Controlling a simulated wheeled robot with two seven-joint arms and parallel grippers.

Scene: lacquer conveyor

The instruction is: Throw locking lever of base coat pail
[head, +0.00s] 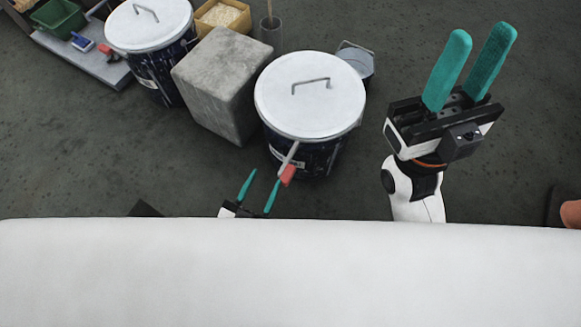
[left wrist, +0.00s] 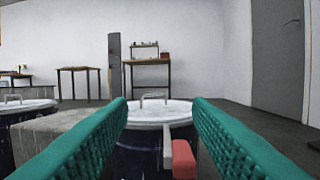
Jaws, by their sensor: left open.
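The nearer dark blue pail (head: 305,155) has a white lid with a wire handle (head: 310,95). A locking lever with a red grip (head: 288,174) sticks out from its front rim. My left gripper (head: 260,187) is open just in front of this pail, beside and below the lever. In the left wrist view the pail (left wrist: 145,150) and the red grip (left wrist: 184,155) show between the open teal fingers, the grip near the right finger. My right gripper (head: 480,62) is open and empty, raised to the right of the pail. Which pail is the base coat cannot be read.
A second lidded pail (head: 165,75) stands at the back left. A grey concrete block (head: 222,85) sits between the pails. A white surface of my own body fills the bottom.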

